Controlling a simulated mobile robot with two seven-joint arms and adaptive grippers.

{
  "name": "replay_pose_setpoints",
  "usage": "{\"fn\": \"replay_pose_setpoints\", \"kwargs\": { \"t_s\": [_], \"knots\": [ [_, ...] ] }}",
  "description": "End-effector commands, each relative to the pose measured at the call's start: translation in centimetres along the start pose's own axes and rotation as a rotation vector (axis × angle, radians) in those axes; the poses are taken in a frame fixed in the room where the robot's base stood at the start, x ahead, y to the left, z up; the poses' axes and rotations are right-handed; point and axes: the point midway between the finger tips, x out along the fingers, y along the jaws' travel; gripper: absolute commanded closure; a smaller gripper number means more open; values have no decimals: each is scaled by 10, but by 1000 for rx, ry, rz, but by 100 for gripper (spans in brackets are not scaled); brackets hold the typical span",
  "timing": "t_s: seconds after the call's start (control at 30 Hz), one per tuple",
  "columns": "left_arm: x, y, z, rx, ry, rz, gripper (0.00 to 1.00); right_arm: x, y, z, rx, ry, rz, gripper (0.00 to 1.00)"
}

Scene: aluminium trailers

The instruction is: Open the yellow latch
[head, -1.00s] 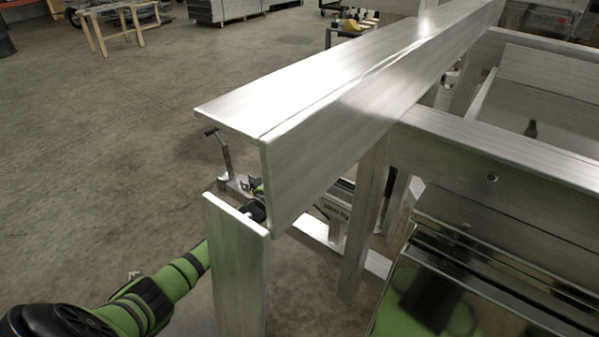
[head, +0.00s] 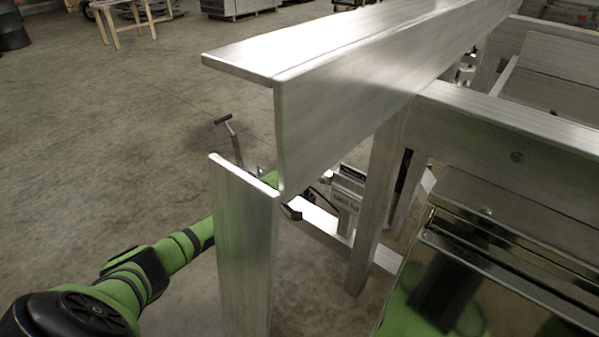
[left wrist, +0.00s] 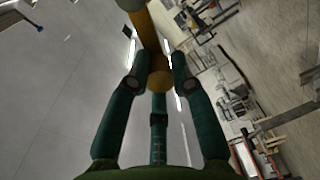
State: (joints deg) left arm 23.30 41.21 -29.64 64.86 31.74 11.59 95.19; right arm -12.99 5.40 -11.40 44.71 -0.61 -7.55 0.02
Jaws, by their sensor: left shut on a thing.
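In the left wrist view, a yellow-orange bar-shaped part (left wrist: 157,62), which looks like the yellow latch, runs from the top edge down between my fingers. My left gripper (left wrist: 159,72) is shut on it, with green fingers on both sides and a third one below the bar's rounded end. In the head view, my green left arm comes in from the left and passes behind an aluminium upright (head: 243,250). The upright and the beam hide most of the gripper and the latch there. My right gripper is in neither view.
A thick aluminium beam (head: 330,110) runs above the gripper area. A T-handled metal lever (head: 230,138) stands just left of it. A labelled box (head: 347,195) and a trailer leg (head: 373,215) are to the right. The floor at left is open.

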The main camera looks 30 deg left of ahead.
Motion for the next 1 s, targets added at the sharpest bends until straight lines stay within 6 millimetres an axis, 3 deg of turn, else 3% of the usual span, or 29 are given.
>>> {"fn": "replay_pose_setpoints", "kwargs": {
  "t_s": [0.37,0.4,0.47,0.83,1.0],
  "knots": [
    [0,0,0,-4,-1,-2,100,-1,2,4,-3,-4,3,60],
    [0,0,0,-4,-1,-2,73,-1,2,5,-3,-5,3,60],
    [0,0,0,-4,-1,-2,52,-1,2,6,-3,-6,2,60],
    [-1,-1,0,-4,-1,-1,52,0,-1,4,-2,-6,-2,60],
    [-13,-2,1,-6,-2,-3,52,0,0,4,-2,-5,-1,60]
  ]
}}
